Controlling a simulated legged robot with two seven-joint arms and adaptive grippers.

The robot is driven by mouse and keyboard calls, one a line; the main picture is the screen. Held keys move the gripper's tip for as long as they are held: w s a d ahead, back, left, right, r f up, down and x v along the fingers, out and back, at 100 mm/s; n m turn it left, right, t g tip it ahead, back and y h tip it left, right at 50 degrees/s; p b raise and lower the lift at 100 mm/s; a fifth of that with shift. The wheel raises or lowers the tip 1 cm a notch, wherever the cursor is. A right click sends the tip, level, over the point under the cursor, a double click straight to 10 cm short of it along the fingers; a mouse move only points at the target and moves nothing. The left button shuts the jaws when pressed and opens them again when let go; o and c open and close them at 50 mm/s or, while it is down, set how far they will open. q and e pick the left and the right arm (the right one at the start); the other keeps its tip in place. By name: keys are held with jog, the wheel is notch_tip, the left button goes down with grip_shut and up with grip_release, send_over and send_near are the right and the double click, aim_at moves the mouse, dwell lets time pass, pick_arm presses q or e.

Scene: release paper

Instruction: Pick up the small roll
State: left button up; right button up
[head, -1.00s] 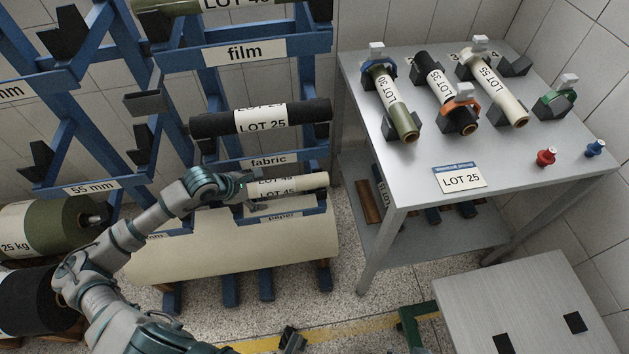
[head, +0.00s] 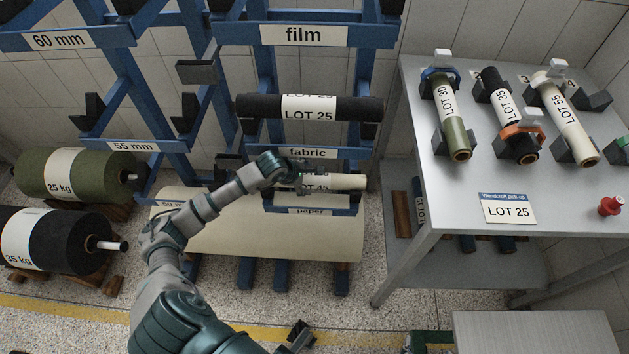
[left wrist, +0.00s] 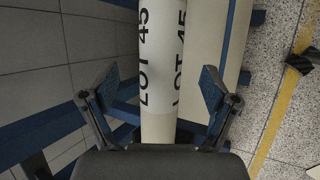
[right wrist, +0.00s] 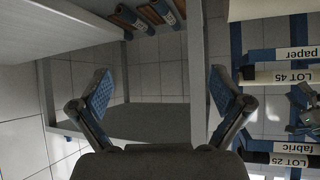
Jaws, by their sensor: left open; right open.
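The small cream roll with the LOT 45 label (head: 347,181) lies level on the rack's paper shelf. My left gripper (head: 303,178) is at its left part, partly hiding the label. In the left wrist view the LOT 45 roll (left wrist: 158,45) runs between the open fingers (left wrist: 157,88), with gaps on both sides. My right gripper (right wrist: 160,88) is open and empty in the right wrist view, facing the table's lower shelf. That view also shows the LOT 45 roll (right wrist: 265,77) at the right.
A black LOT 25 roll (head: 345,108) lies on the fabric shelf above. A large cream roll (head: 230,235) is below. The grey table (head: 470,210) at the right carries several small rolls and a LOT 25 sign (head: 508,209).

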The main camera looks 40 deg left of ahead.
aim_at(308, 179)
pick_arm(q)
jog(key=x, duration=0.3)
jog(key=a+b+x, duration=0.1)
jog(key=x, duration=0.1)
jog(key=shift+s+f, duration=0.2)
jog(key=shift+s, duration=0.1)
jog(key=shift+w+a+f, duration=0.15)
jog(key=shift+w+f, duration=0.05)
jog(key=shift+f, duration=0.05)
jog(key=shift+d+r, duration=0.3)
jog(key=shift+d, duration=0.1)
jog(key=shift+c, duration=0.3)
jog(key=shift+d, duration=0.2)
jog(key=c, duration=1.6)
jog(key=shift+s+a, duration=0.15)
jog(key=shift+a, duration=0.2)
pick_arm(e)
jog(key=w+a+r+t, duration=0.2)
jog(key=shift+w+r, duration=0.25)
jog(key=shift+w, duration=0.1)
